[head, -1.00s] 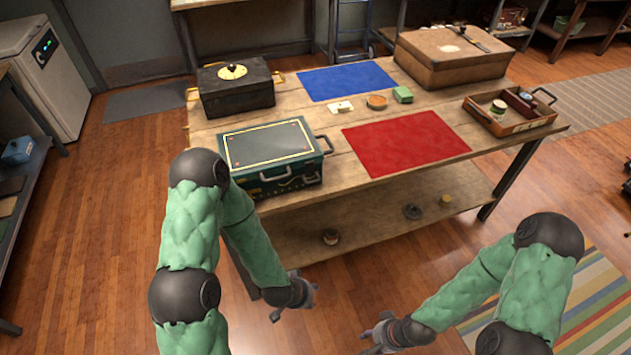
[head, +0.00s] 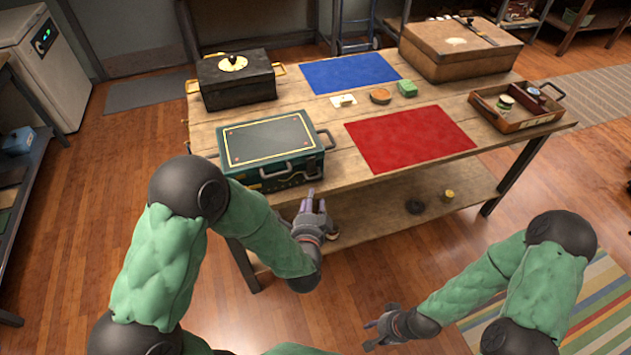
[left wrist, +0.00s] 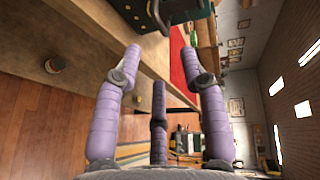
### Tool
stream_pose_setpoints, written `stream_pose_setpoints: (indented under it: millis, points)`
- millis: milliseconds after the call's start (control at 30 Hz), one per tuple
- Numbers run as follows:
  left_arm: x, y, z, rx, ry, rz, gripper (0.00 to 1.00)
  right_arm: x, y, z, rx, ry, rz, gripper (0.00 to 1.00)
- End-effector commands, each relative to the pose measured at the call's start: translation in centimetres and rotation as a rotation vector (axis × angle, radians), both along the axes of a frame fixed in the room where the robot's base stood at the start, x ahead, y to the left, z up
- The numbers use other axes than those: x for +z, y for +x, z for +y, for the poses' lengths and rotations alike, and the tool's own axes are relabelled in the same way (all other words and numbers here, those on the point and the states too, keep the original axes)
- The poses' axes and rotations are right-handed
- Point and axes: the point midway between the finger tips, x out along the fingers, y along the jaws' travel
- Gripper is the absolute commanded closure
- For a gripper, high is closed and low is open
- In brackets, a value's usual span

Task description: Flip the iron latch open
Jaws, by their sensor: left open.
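A dark green metal case (head: 270,143) with a gold-lined lid stands shut on the workbench's near left part. It has a handle and metal fittings on its front; which is the iron latch is too small to tell. My left gripper (head: 314,203) is open and empty, just in front of the case's near right corner and below the bench top. In the left wrist view its purple fingers are spread (left wrist: 160,85), with the case (left wrist: 135,12) and a dark handle beyond them. My right gripper (head: 372,335) is low over the floor, with its fingers apart and empty.
The wooden workbench (head: 335,165) also holds a black box (head: 236,85), a blue mat (head: 350,73), a red mat (head: 410,139), a brown case (head: 460,52) and a wooden tray (head: 515,122). Small items lie between the mats. A lower shelf (head: 385,205) runs under the bench.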

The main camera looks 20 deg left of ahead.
Motion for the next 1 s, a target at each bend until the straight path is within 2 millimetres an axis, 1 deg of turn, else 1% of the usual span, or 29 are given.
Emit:
stream_pose_setpoints:
  millis: [300,500,700,967,1000]
  points:
    - [-1.5,5.3,1.1,0.003,-0.003,0.000,0.58,-1.9,0.0,0.0,0.000,0.000,0.000,0.60]
    - [-2.0,8.0,1.6,0.001,-0.002,0.001,0.58,-2.7,0.0,0.0,0.000,0.000,0.000,0.60]
    - [-2.1,9.1,1.8,0.000,-0.002,0.002,0.58,-3.0,0.0,0.0,0.000,0.000,0.000,0.60]
    - [-2.1,9.3,1.8,0.000,-0.002,0.002,0.58,-3.0,0.0,0.0,0.000,0.000,0.000,0.60]
    - [-2.1,9.3,1.8,0.000,-0.002,0.002,0.61,-3.0,0.0,0.0,0.000,0.000,0.000,0.60]
